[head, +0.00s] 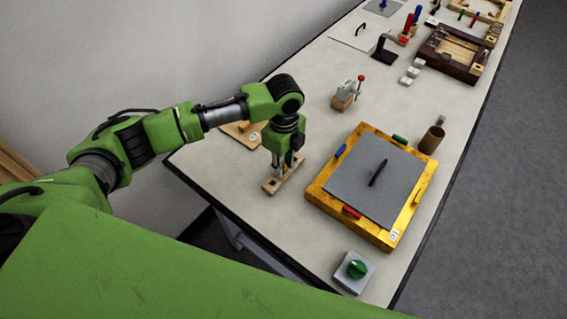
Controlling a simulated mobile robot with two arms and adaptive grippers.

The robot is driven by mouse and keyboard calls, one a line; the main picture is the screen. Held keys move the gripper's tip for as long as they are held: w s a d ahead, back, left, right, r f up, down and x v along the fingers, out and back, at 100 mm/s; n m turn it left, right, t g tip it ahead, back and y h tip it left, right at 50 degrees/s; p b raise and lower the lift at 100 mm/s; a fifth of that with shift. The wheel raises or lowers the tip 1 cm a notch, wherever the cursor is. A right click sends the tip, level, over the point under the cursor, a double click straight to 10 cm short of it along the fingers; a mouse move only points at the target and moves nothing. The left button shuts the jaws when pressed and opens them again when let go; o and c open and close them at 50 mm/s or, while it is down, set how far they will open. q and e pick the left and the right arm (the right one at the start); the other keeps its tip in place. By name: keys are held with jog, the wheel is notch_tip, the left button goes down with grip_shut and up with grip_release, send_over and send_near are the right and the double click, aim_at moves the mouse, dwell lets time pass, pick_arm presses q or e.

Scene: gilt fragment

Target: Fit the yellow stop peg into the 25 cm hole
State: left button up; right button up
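My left gripper (284,172) points straight down at a small pale wooden block (270,187) with dark marks on top. Its fingertips are at or just above the block; I cannot tell whether they touch it or hold anything. No yellow stop peg can be made out at the gripper. A small yellow piece (419,195) sits on the right side of the gilt frame (325,202); I cannot tell if it is the peg. The 25 cm hole cannot be identified at this size. My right gripper is out of view.
The gilt frame holds a grey sheet (350,180) with a black handle (378,172). A green knob (357,269) on a grey base is at the front edge.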

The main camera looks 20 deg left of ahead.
aim_at(284, 163)
pick_arm(q)
notch_tip(284, 163, up, 12)
jog(key=b, duration=0.3)
jog(key=shift+r, duration=0.15)
dwell(0.4)
